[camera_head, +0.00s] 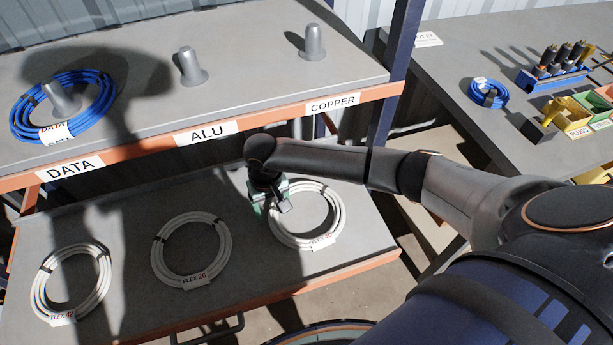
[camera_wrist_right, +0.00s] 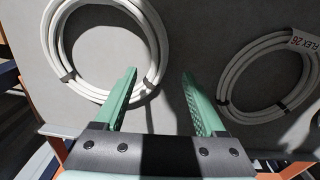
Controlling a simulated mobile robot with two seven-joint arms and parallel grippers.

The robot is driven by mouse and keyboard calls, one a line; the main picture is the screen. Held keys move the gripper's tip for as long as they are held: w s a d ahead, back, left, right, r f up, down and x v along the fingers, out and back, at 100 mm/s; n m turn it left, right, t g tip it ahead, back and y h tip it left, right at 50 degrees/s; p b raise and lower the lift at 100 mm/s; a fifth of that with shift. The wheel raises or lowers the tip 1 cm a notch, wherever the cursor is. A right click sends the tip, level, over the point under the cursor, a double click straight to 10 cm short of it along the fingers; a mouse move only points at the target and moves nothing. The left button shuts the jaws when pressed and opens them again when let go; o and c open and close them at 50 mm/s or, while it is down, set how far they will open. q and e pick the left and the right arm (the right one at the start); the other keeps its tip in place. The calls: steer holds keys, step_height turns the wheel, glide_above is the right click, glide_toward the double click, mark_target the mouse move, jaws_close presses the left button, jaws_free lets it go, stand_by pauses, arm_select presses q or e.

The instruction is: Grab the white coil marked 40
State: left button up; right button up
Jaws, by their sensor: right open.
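Three white coils lie on the lower grey shelf. The right-hand coil (camera_head: 340,208) has a tag that seems to read FLEX 40, though the last digit is hard to make out. The middle coil (camera_head: 157,264) is tagged FLEX 26 and the left one (camera_head: 104,274) FLEX 42. My right gripper (camera_head: 271,203) is at the left side of the right-hand coil. In the right wrist view its green fingers (camera_wrist_right: 160,80) are apart and empty, one overlapping the edge of that coil (camera_wrist_right: 161,40). The FLEX 26 coil (camera_wrist_right: 222,90) is beside the other finger. My left gripper is out of view.
An upper shelf (camera_head: 260,85) with DATA, ALU and COPPER labels overhangs behind. A blue coil (camera_head: 98,112) hangs on its left peg; the ALU peg (camera_head: 190,67) and COPPER peg (camera_head: 313,43) are bare. A side table (camera_head: 450,80) stands right.

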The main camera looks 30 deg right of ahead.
mark_target(275, 223)
step_height(275, 223, down, 7)
steer(key=shift+r+b, duration=0.2)
steer(key=shift+b, duration=0.3)
steer(key=shift+c, duration=0.2)
jaws_close()
steer(key=shift+r, duration=0.1)
stand_by(1.0)
